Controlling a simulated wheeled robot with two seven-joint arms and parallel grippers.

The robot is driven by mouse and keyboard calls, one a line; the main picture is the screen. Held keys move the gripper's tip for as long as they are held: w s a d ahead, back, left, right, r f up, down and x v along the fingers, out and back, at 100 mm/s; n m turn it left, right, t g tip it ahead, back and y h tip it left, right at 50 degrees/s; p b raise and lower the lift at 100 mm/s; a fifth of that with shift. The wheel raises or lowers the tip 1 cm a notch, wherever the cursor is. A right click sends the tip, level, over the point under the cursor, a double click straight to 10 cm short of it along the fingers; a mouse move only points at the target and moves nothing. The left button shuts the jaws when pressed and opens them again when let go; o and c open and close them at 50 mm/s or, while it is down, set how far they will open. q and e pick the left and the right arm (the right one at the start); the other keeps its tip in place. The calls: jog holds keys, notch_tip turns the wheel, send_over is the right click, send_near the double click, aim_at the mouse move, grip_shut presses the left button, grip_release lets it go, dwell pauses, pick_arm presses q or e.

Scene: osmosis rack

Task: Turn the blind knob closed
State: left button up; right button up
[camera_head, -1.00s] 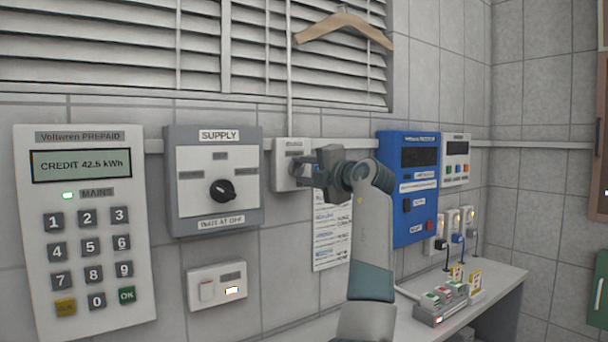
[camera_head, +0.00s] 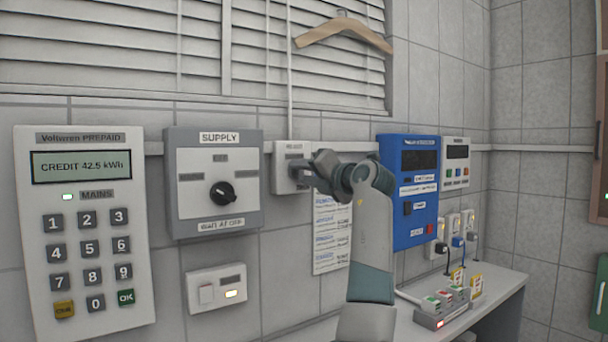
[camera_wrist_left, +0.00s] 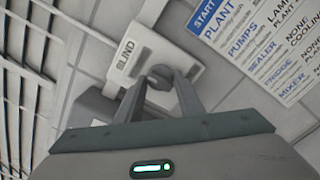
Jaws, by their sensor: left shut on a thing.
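The blind control is a small pale wall box (camera_head: 287,182) labelled BLIND, below the window, right of the SUPPLY panel. In the left wrist view, this box (camera_wrist_left: 128,32) has a round grey knob (camera_wrist_left: 160,73) on its face. My left gripper (camera_head: 304,170) reaches the box from the right in the head view and hides the knob there. In the left wrist view my left gripper (camera_wrist_left: 162,82) is shut on the knob, one finger on each side. The blind (camera_head: 120,45) hangs across the window with its slats spread one above another. My right gripper is out of view.
The SUPPLY panel (camera_head: 245,148) with a black dial is close left of the box. A blue unit (camera_head: 425,155) is to the right. A wooden hanger (camera_head: 343,27) hangs above.

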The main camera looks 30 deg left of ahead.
pick_arm(q)
jog(key=shift+f, duration=0.15)
jog(key=o, duration=1.1)
jog(key=shift+c, duration=0.2)
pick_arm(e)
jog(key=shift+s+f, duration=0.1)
pick_arm(q)
jog(key=shift+d, duration=0.1)
jog(key=shift+s+d, duration=0.1)
jog(key=shift+d, duration=0.1)
jog(key=shift+s+d, duration=0.1)
jog(key=shift+d, duration=0.2)
jog(key=b+v, duration=0.3)
jog(key=v, duration=1.3)
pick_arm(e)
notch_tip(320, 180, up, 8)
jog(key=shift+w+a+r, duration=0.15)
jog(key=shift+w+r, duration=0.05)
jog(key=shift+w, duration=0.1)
pick_arm(q)
jog(key=shift+d, duration=0.1)
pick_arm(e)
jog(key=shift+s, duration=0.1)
